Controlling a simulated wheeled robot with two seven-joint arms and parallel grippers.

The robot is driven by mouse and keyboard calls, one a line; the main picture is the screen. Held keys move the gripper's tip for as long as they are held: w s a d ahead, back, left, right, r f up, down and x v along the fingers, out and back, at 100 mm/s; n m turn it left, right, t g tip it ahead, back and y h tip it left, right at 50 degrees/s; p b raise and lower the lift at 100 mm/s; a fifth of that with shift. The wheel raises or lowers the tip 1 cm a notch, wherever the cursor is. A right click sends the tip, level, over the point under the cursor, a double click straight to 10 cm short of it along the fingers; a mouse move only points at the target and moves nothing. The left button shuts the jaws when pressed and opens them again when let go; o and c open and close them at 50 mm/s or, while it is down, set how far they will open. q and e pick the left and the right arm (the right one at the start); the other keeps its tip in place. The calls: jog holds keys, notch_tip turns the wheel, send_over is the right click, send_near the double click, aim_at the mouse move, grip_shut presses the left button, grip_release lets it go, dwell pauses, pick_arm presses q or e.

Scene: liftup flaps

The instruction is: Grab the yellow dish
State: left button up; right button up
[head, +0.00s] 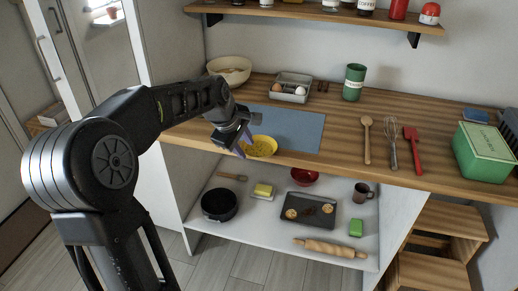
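The yellow dish (263,146) is a small round shallow bowl near the front edge of the wooden counter, at the front of the blue mat (296,126). My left arm reaches in from the left, and my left gripper (242,142) is at the dish's left rim, fingers pointing down. The fingers overlap the rim in this view. I cannot tell whether they touch or grip it. The gap between the fingers is too small to judge. My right gripper is not in view.
On the wooden counter (336,153) are a cream bowl (230,75), an egg tray (291,95), a green canister (353,83), utensils and a green box (486,150). A shelf (310,12) hangs above. The open compartment below holds a black pan (219,206) and a rolling pin (330,248).

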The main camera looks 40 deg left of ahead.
aim_at(252, 156)
pick_arm(q)
jog(key=x, duration=0.5)
jog(key=shift+w+d, duration=0.1)
jog(key=shift+d, duration=0.05)
jog(key=shift+c, duration=0.5)
grip_shut()
dwell(0.4)
